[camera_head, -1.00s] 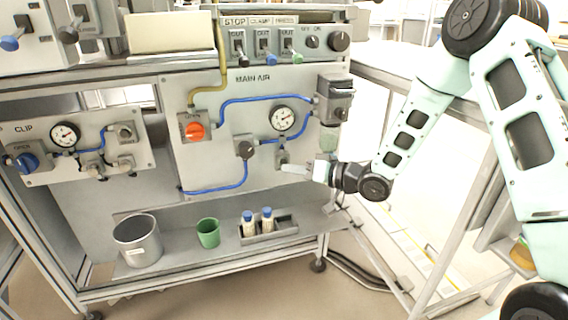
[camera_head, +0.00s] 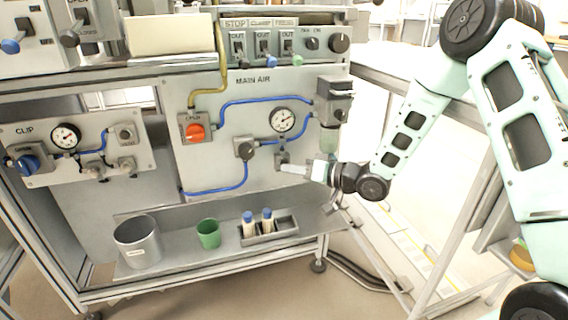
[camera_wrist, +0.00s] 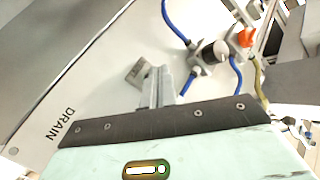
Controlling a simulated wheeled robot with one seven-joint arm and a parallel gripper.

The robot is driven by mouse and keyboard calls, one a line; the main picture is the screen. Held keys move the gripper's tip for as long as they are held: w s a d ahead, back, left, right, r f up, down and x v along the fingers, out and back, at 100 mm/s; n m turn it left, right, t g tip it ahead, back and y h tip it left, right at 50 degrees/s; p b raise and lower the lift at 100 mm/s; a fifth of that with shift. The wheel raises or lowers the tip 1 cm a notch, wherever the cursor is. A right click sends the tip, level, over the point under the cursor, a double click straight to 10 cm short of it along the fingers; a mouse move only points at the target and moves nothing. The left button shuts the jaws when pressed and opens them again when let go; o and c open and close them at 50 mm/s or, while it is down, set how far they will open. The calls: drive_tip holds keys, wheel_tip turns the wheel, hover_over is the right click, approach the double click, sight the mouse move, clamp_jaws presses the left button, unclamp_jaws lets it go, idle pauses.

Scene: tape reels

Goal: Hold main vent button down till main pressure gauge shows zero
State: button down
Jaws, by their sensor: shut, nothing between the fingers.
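The main pressure gauge (camera_head: 282,120) is a round white dial on the MAIN AIR panel (camera_head: 220,90). Its needle is too small to read surely. A small grey box (camera_head: 283,158), seemingly the main vent button's housing, sits below the gauge. It seems to show in the wrist view as a grey block (camera_wrist: 137,72) by the fingertips. My gripper (camera_head: 284,168) is shut and empty, reaching in from the right with its tips at this box. The fingers (camera_wrist: 162,80) also show in the wrist view. The button face is hidden, and I cannot tell whether the tips press it.
An orange knob (camera_head: 195,132) and a grey round knob (camera_head: 245,149) sit left of my gripper, joined by blue hoses. A filter unit (camera_head: 334,100) hangs above my wrist. A grey bin (camera_head: 138,242), green cup (camera_head: 208,233) and bottle tray (camera_head: 284,229) stand on the shelf below.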

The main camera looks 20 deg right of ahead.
drive_tip(key=shift+w+r, duration=0.1)
drive_tip(key=shift+w, duration=0.55)
idle(0.7)
drive_tip(key=shift+w+d+r+p, duration=0.15)
drive_tip(key=shift+r+p, duration=0.05)
drive_tip(key=shift+p, duration=0.1)
idle(3.7)
drive_tip(key=shift+s+p, duration=0.3)
drive_tip(key=shift+s, duration=0.65)
drive_tip(key=shift+s+f, duration=0.1)
drive_tip(key=shift+s, duration=2.5)
drive_tip(key=shift+a, duration=0.2)
